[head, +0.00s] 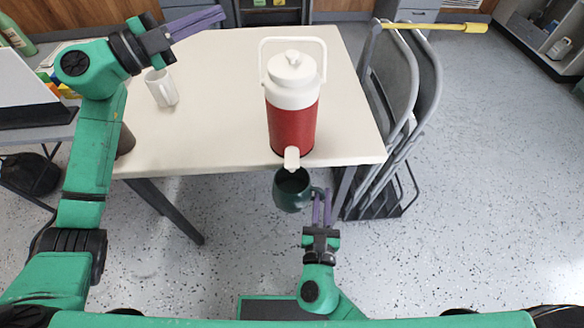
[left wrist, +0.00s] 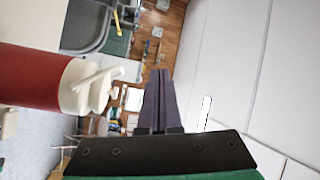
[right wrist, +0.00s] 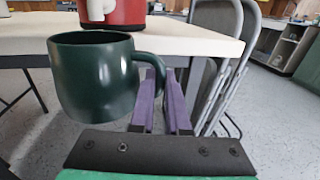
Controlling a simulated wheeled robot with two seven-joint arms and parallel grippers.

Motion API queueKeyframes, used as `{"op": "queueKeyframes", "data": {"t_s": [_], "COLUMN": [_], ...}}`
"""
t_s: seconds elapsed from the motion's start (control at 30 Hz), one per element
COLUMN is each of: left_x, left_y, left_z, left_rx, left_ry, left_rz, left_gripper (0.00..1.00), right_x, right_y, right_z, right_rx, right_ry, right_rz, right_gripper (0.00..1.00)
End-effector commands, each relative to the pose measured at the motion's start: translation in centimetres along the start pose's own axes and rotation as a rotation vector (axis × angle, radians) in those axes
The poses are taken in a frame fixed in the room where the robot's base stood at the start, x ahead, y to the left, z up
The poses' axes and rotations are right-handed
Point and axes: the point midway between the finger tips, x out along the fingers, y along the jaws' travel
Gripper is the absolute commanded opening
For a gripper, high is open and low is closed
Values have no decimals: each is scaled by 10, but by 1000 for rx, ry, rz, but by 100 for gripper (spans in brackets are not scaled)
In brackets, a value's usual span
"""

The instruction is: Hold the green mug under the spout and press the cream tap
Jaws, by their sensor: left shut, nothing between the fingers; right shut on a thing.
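The red and white drink dispenser (head: 292,110) stands upright at the table's front edge. Its cream tap (head: 291,158) juts over the edge toward me. The green mug (head: 291,192) is upright in the air just below the tap. My right gripper (head: 322,194) is shut on the mug's handle, which shows in the right wrist view (right wrist: 150,62). My left gripper (head: 220,18) is shut and empty, raised at the upper left, well away from the tap. The left wrist view shows the dispenser sideways (left wrist: 32,80) to the left of the shut fingers (left wrist: 159,80).
A white mug (head: 161,87) stands on the cream table (head: 220,80) at the left, below my left arm. Folded chairs (head: 395,90) lean at the table's right side. A side desk with a laptop (head: 25,90) is at the far left.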

Motion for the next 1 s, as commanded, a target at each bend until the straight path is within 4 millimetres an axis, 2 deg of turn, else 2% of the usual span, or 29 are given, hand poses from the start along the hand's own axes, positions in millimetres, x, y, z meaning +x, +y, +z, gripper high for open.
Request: {"op": "queueKeyframes", "data": {"t_s": [0.03,0.1,0.2,0.27,0.33,0.4,0.5,0.63,1.0], "left_x": [14,31,47,50,45,37,25,18,13], "left_y": [13,38,83,112,148,177,201,214,258], "left_z": [-23,-53,-94,-114,-124,-129,-127,-123,-104], "left_rx": [61,155,312,414,524,629,741,785,780], "left_ry": [36,81,135,156,146,119,67,37,38], "left_rz": [75,196,385,506,658,791,919,972,970], "left_gripper": [0,0,0,0,0,0,0,0,0], "right_x": [0,0,0,0,0,0,0,0,0], "right_y": [0,0,0,0,0,0,0,0,0], "right_z": [1,1,1,1,1,1,1,1,1], "right_rx": [1,1,1,1,1,1,1,1,1], "right_ry": [-2,-2,-2,-2,-2,-2,-2,-2,-2], "right_rz": [0,-1,-1,-1,0,0,-1,-1,-1], "right_gripper": [0,0,0,0,0,0,0,0,0]}}
